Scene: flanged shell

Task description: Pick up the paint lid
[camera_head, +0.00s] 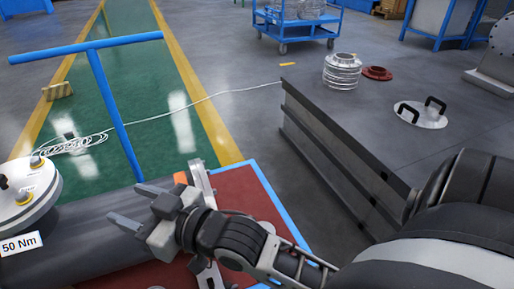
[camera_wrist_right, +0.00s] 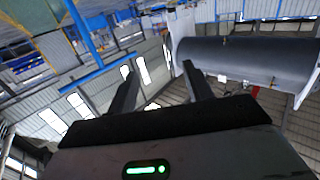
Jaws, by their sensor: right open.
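My left gripper is not in view.
A blue handle (camera_head: 110,95) rises at the left.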

